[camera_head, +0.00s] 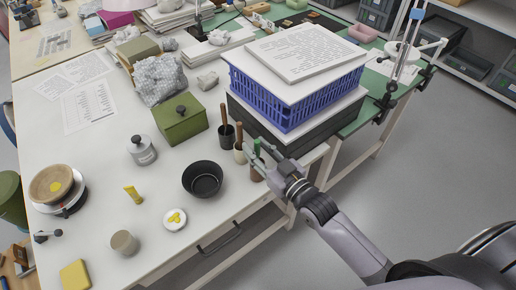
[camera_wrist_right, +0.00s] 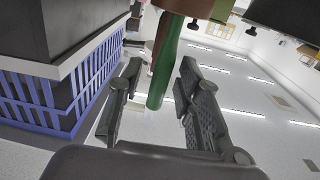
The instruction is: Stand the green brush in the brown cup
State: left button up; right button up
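The green brush (camera_head: 257,147) is upright, its handle rising from the brown cup (camera_head: 256,173) at the table's right edge. In the right wrist view, which is upside down, the green handle (camera_wrist_right: 163,75) runs from the brown cup's rim (camera_wrist_right: 185,8) to between my fingers. My right gripper (camera_head: 262,153) is open around the handle, with a gap on each side; its fingers also show in the wrist view (camera_wrist_right: 158,98). The brush's lower end is hidden. My left gripper is not in view.
A black cup (camera_head: 226,138) and a cream cup (camera_head: 239,154), each with a brown handle in it, stand just left. A blue crate (camera_head: 290,108) topped with papers is close behind. A black bowl (camera_head: 203,180) and green box (camera_head: 181,126) are farther left.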

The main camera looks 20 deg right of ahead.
jog(key=shift+s, duration=0.1)
jog(key=v, duration=1.1)
jog(key=shift+s+d, duration=0.15)
jog(key=shift+s, duration=0.25)
dwell(0.3)
jog(key=s+d+f+m+g+h, duration=0.1)
jog(key=s+d+f+g+h, duration=0.15)
jog(key=f, duration=0.95)
jog(key=s+d+f+g+h, duration=0.1)
jog(key=s+d+f+g, duration=0.15)
jog(key=f, duration=0.85)
jog(key=s+d+f+m+g+h, duration=0.1)
jog(key=s+d+f+g+h, duration=0.15)
jog(key=f, duration=0.95)
jog(key=s+a+f+g, duration=0.1)
jog(key=s+f+g, duration=0.3)
jog(key=s+f, duration=0.4)
jog(key=s+a+f+g, duration=0.2)
jog(key=s+f+g, duration=0.2)
jog(key=s+f, duration=0.5)
jog(key=s, duration=0.7)
jog(key=shift+f, duration=0.15)
jog(key=shift+g, duration=0.25)
